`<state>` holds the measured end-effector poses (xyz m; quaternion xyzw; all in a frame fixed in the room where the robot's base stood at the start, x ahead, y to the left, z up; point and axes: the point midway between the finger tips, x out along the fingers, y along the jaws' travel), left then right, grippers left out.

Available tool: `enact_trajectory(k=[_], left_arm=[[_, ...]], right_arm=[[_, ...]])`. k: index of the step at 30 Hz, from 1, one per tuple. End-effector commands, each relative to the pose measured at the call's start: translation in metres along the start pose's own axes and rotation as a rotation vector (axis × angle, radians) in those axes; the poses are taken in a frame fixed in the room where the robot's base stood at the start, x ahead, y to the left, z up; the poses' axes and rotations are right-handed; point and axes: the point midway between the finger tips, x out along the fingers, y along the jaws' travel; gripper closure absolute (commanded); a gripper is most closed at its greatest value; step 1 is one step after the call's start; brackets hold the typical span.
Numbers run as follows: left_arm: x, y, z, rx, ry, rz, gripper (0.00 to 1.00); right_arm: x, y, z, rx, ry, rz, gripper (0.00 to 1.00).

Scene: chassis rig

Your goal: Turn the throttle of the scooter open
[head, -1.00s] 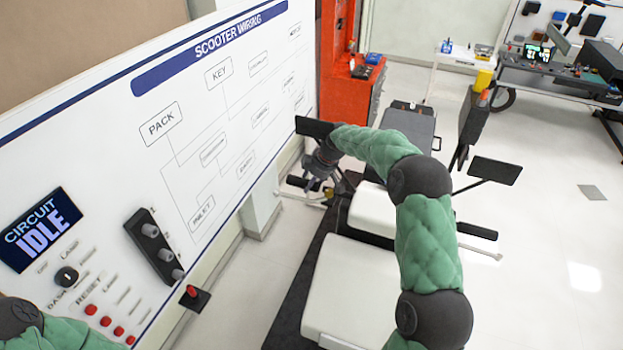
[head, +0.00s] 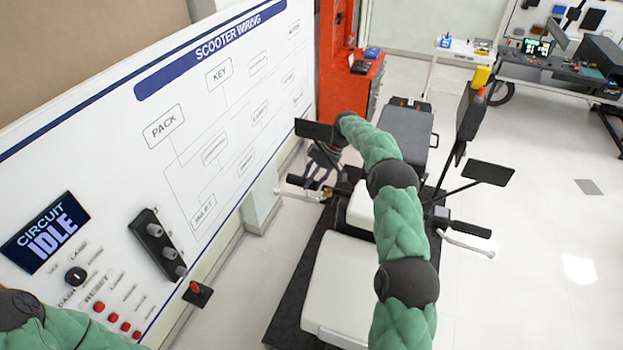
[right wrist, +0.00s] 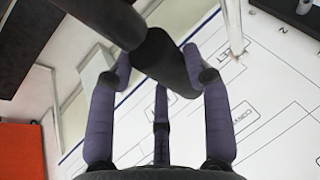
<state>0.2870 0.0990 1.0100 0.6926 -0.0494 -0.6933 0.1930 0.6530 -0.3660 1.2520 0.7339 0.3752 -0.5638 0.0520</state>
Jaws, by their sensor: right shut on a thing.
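The scooter's throttle grip (head: 296,181) is the black grip at the left end of the handlebar in the head view, with a pale brake lever (head: 300,195) beside it. My right gripper (head: 320,168) is at this grip, partly hidden by its own wrist and the mirror. In the right wrist view, the purple fingers of my right gripper (right wrist: 160,75) close around a dark rounded piece (right wrist: 168,62), which looks like the grip. How far the grip is turned cannot be told. My left gripper is outside the view; only green arm links show at lower left.
A black mirror (head: 314,129) stands close above my right gripper. The other black grip (head: 470,229) and a second mirror (head: 488,172) are on the right. The wiring board (head: 190,140) stands left of the handlebar; its screen reads "CIRCUIT IDLE". Floor on the right is clear.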

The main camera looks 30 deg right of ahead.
Motion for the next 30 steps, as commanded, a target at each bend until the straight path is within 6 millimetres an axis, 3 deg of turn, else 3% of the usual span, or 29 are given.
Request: enact_trajectory(k=[11, 12, 15, 25, 30], left_arm=[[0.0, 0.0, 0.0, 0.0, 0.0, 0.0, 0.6], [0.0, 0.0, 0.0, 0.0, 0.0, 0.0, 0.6], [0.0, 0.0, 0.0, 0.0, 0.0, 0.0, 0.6], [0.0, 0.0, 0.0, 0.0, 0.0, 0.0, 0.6], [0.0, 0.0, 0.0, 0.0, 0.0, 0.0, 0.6]], right_arm=[[0.001, 0.0, 0.0, 0.0, -0.001, -0.005, 0.83], [0.001, 0.0, 0.0, 0.0, -0.001, -0.005, 0.48], [0.001, 0.0, 0.0, 0.001, -0.001, -0.004, 0.26], [-0.001, 0.0, 0.0, 0.002, 0.0, -0.003, 0.26], [-0.015, 0.001, 0.0, 0.002, 0.002, -0.001, 0.26]])
